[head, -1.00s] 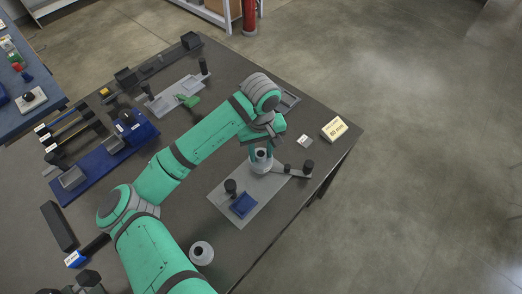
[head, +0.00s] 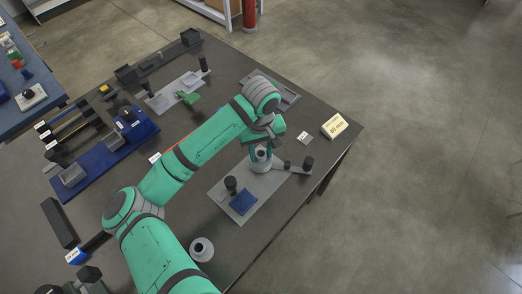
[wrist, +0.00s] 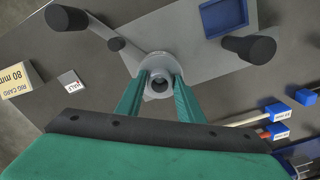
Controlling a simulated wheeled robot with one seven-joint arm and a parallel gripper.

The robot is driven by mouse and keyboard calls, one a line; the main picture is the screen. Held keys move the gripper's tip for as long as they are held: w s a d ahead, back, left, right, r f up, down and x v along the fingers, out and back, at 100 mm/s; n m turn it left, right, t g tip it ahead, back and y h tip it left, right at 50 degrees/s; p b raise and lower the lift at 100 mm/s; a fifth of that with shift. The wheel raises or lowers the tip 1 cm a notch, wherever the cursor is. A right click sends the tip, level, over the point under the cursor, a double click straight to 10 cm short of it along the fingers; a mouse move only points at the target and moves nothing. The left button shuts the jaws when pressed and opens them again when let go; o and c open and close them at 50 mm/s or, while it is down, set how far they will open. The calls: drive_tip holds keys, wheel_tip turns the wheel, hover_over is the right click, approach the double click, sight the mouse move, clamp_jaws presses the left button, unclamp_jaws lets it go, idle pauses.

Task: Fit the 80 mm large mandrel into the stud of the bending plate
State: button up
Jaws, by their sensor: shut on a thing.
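The large mandrel (head: 260,163) is a pale grey round piece with a dark central hole. My gripper (head: 262,152) is shut on it, over the right part of the grey bending plate (head: 230,208). In the wrist view, my gripper (wrist: 158,88) has its two green fingers on either side of the mandrel (wrist: 160,70). The bending plate (wrist: 190,40) lies beneath it. The stud is not distinguishable; I cannot tell whether the mandrel sits on it or just above the plate.
A lever arm with black knobs (head: 308,163) lies beside the mandrel. The plate carries a black post (head: 231,185) and a blue tray (head: 243,202). Another grey round mandrel (head: 201,250) stands near the front edge. An 80 mm rig card (head: 334,126) stands at right.

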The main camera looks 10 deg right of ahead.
drive_tip(key=shift+f, duration=0.1)
drive_tip(key=o, duration=1.1)
wheel_tip(320, 180, up, 11)
drive_tip(key=shift+f, duration=0.1)
